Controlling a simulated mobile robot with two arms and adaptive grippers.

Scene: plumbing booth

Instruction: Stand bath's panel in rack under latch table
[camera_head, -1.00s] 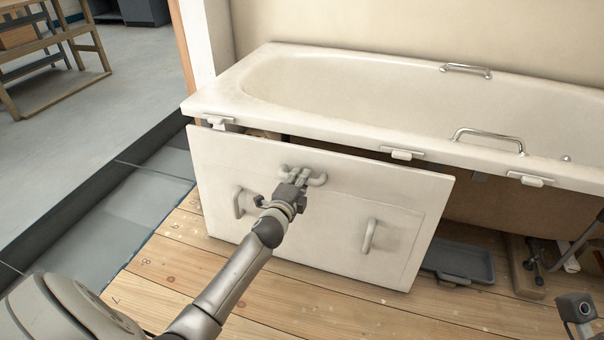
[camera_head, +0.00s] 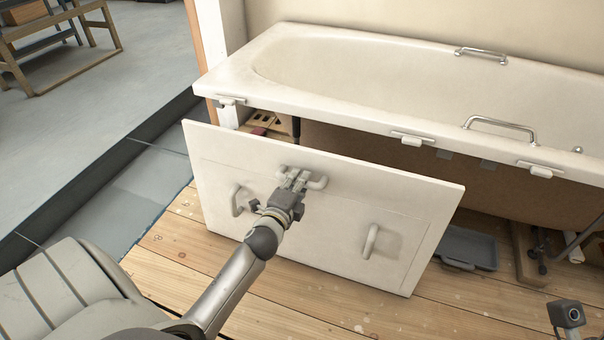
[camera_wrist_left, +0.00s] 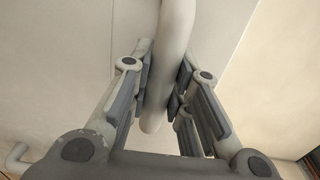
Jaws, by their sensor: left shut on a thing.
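The bath's panel (camera_head: 330,225) is a white board with three handles, in front of the bath (camera_head: 330,75). It is tilted, its top edge apart from the bath rim, its lower edge near the wooden floor. My left gripper (camera_head: 292,180) is shut on the panel's top middle handle (camera_wrist_left: 172,60), which passes between the fingers (camera_wrist_left: 163,95) in the left wrist view. Latches (camera_head: 410,139) hang under the bath rim. A part of what seems to be my right arm (camera_head: 567,314) shows at the lower right; its fingers are out of view. The rack and latch table are not recognisable here.
A grey tray (camera_head: 466,248) lies on the floor right of the panel, under the bath. A wooden stand (camera_head: 60,40) is at the upper left. Bare floorboards (camera_head: 340,318) lie in front, and grey floor (camera_head: 140,75) is free at the left.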

